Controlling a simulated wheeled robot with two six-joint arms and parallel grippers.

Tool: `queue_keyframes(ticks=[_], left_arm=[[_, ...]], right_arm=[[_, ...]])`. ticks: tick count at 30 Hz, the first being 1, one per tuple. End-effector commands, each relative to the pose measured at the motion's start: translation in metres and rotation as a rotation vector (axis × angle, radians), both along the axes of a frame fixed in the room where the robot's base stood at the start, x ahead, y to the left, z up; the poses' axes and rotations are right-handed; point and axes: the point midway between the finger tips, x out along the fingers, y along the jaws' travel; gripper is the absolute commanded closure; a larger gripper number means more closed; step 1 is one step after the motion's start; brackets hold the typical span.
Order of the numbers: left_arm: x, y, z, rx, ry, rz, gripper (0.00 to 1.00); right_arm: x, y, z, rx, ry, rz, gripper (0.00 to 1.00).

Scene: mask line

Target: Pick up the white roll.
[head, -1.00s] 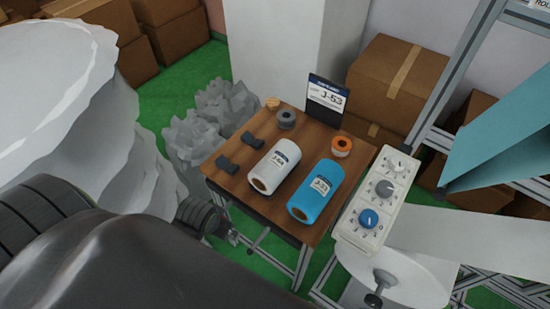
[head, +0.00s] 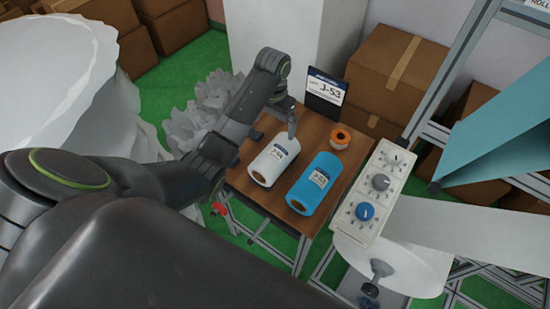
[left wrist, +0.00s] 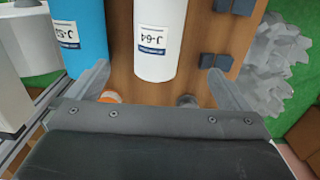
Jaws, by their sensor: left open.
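The white roll (head: 274,160) lies on a small wooden table (head: 255,192), with its brown core end toward the lower left and a label on its far end. My left gripper (head: 290,118) is over the table's back part, just beyond the roll's far end. In the left wrist view its two fingers (left wrist: 160,85) are wide apart and empty. I cannot tell its height over the roll. My right gripper is in neither view.
A blue roll (head: 315,184) lies just right of the white one. An orange tape roll (head: 340,137) and a J-53 sign (head: 326,94) stand behind it. A knob panel (head: 376,190) is at the right. Dark blocks (left wrist: 223,62) show in the wrist view.

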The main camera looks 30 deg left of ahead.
Motion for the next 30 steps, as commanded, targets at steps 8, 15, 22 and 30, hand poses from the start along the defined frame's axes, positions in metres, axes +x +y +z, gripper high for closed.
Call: queue_keyframes(ticks=[8,15,22,30], left_arm=[[0.002,0.000,-0.025,-0.001,0.003,-0.001,0.00],[0.002,0.000,-0.052,-0.001,0.002,-0.001,0.00],[0.000,-0.001,-0.092,-0.002,0.007,0.000,0.00],[0.001,-0.001,-0.120,-0.001,0.002,-0.001,0.00]], right_arm=[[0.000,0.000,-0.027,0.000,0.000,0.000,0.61],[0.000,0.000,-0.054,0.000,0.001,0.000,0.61],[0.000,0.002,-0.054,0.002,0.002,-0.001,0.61],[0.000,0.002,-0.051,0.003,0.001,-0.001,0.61]])
